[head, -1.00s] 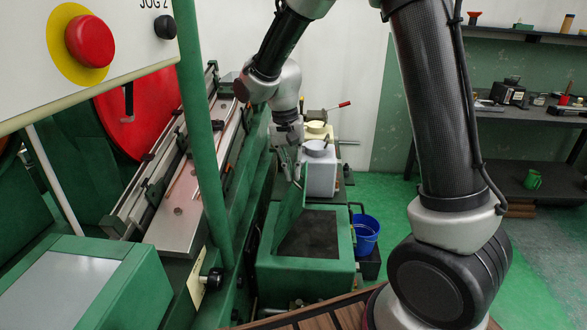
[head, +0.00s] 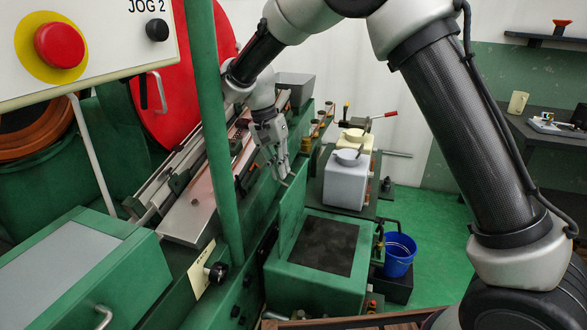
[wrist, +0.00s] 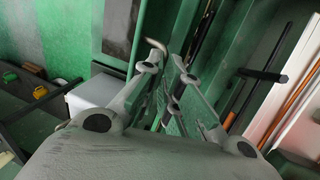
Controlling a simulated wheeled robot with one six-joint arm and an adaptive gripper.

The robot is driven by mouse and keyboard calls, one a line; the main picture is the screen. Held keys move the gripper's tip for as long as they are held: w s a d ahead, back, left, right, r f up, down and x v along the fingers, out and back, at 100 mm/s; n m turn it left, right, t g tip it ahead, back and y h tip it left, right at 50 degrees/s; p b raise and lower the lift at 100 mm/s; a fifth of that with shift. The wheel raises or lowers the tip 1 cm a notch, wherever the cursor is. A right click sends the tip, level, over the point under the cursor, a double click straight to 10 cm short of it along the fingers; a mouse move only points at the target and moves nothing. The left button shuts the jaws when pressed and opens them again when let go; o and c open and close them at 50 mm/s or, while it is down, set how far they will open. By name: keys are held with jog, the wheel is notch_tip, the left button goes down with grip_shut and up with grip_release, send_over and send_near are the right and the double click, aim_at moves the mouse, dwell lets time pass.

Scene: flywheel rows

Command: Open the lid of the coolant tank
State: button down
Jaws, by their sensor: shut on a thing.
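The coolant tank (head: 352,228) is a green box low beside the machine, with a dark top surface showing. Its green lid (head: 293,210) stands steeply raised along the tank's left side. My gripper (head: 284,176) is at the lid's top edge, its fingers pointing down. In the wrist view the fingers (wrist: 168,75) are close together, with a pale bent metal bar, likely the lid's handle (wrist: 155,45), at their tips. The fingers hide most of the grip.
The green machine bed and sloped rails (head: 200,200) lie close on the left. A grey-white container (head: 346,180) stands behind the tank, and a blue bucket (head: 399,258) to its right. A control panel (head: 100,45) fills the upper left. Green floor is free at right.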

jog(key=shift+s+f, duration=0.15)
jog(key=shift+f, duration=0.2)
jog(key=c, duration=1.6)
grip_release()
jog(key=v, duration=0.7)
jog(key=shift+r, duration=0.35)
